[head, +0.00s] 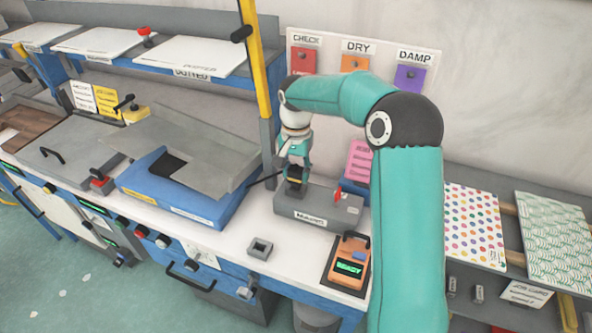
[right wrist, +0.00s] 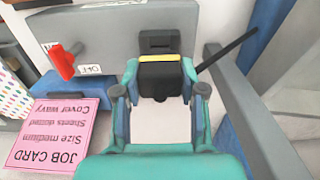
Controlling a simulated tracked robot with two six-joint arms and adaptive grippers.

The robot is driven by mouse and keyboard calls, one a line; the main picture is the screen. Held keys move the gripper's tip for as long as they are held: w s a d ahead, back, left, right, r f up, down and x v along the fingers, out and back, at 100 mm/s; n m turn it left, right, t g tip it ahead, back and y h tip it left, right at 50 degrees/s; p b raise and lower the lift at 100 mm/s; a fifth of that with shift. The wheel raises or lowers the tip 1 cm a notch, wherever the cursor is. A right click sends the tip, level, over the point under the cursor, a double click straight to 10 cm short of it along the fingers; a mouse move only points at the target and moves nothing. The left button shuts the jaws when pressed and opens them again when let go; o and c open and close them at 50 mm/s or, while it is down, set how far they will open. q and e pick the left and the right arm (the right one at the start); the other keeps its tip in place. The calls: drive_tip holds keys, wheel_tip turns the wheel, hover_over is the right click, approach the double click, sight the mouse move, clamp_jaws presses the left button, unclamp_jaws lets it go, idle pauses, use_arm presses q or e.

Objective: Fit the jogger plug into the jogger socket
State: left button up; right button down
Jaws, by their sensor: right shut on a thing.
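My right gripper (head: 295,172) points down at the left end of the grey mains box (head: 318,207). It is shut on the jogger plug (right wrist: 160,78), a black block with a yellow band. A dark socket block (right wrist: 158,41) on the grey box lies right beyond the plug in the right wrist view. I cannot tell whether the plug is inside it or only close to it. A black cable (right wrist: 228,50) runs from near the plug towards the jogger, a blue base (head: 165,197) with a grey tray (head: 205,150). My left gripper is not in view.
A red lever (right wrist: 62,62) stands on the grey box. A pink job card (right wrist: 55,134) is beside it. An orange device reading READY (head: 349,262) and a small grey square holder (head: 260,249) sit towards the front edge. A yellow post (head: 256,65) stands behind left.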

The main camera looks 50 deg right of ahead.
drive_tip(key=shift+f+b, duration=0.75)
drive_tip(key=shift+f, duration=0.4)
drive_tip(key=c, duration=0.6)
unclamp_jaws()
drive_tip(key=shift+r, duration=0.1)
wheel_tip(320, 180, up, 12)
drive_tip(key=shift+f, duration=0.1)
